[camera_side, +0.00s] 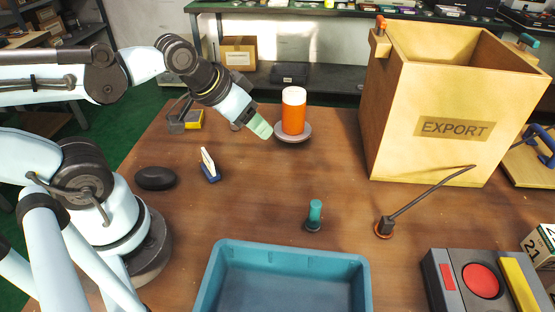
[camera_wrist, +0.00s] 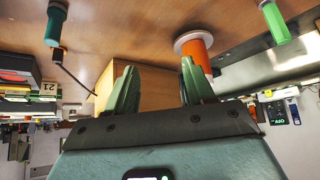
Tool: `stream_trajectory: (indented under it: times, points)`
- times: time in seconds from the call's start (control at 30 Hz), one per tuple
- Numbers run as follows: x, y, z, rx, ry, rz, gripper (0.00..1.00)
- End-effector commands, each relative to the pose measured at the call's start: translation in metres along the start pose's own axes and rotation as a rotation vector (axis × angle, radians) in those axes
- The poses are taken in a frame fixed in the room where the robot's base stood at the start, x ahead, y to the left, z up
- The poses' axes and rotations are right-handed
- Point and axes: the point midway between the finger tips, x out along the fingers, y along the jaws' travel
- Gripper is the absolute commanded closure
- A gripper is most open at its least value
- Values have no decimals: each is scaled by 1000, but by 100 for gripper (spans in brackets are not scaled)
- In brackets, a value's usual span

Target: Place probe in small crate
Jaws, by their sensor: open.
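I cannot tell for sure which thing is the probe. A thin dark rod (camera_side: 430,192) slants up to the right from a dark block on a reddish round foot. A short teal cylinder (camera_side: 315,212) stands upright on a dark base; it also shows in the wrist view (camera_wrist: 57,22). The likely small crate is an open blue-teal bin (camera_side: 292,248) at the front, its near part cut off by the frame. The visible part is empty. My gripper (camera_side: 262,128) is above the table near the orange cup, far from the bin. In the wrist view its fingers (camera_wrist: 158,64) are apart and empty.
A tall EXPORT box (camera_side: 415,85) stands at back right. An orange cup (camera_side: 293,115) sits on a grey disc. A red-button box (camera_side: 470,282) lies at front right. A dark oval (camera_side: 155,178) and small card stand (camera_side: 210,168) lie left.

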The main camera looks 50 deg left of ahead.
Motion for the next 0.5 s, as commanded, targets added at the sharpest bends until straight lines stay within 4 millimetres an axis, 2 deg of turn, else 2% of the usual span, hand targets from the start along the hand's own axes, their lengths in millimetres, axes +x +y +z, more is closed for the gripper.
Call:
stream_trajectory:
  times: [0.37, 0.5]
  points:
    - [0, 0, 0, 4, -1, 0, 47]
    - [1, 10, -8, 37, -13, 20, 47]
